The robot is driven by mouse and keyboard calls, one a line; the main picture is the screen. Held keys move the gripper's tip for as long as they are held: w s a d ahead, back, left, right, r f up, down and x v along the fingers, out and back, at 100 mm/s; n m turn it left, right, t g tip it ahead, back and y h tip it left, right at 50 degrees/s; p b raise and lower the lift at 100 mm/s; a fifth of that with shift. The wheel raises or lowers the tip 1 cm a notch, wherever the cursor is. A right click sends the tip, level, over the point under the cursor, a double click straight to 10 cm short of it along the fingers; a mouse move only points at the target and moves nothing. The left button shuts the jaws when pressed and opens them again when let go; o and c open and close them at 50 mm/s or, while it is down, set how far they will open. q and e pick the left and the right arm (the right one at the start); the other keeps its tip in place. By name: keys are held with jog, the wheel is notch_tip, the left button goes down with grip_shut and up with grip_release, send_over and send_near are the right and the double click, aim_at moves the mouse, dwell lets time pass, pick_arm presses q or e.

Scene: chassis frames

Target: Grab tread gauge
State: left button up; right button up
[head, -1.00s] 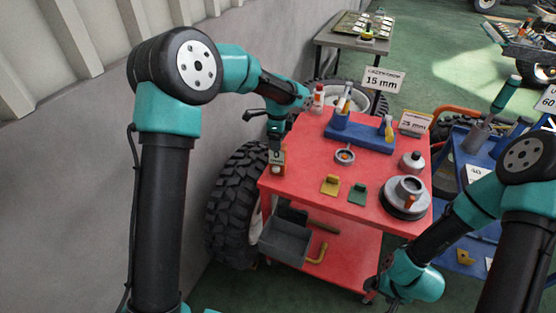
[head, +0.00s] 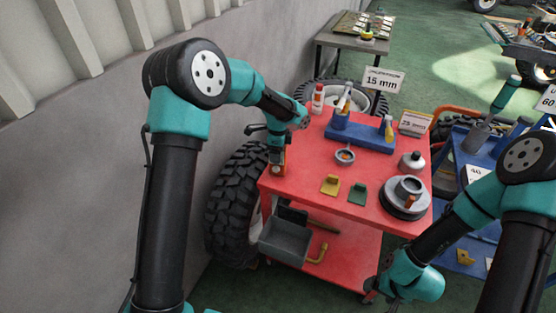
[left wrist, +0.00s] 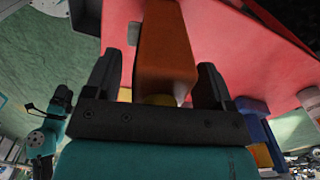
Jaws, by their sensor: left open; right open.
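An orange block (left wrist: 165,50), likely the tread gauge, stands between the two dark fingers of my left gripper (left wrist: 157,78) in the left wrist view. Gaps show beside it, and a bit of yellow shows at its lower end. In the head view the orange piece (head: 277,169) is at the left edge of the red cart top, mostly hidden under my left gripper (head: 276,152). My left gripper is open around it. My right gripper (head: 388,292) is low in front of the cart, away from the objects; its fingers are hard to make out.
A tyre (head: 233,205) stands left of the cart. A wall closes the left side.

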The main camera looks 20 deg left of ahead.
pick_arm(q)
jog(key=shift+c, duration=0.2)
jog(key=c, duration=1.1)
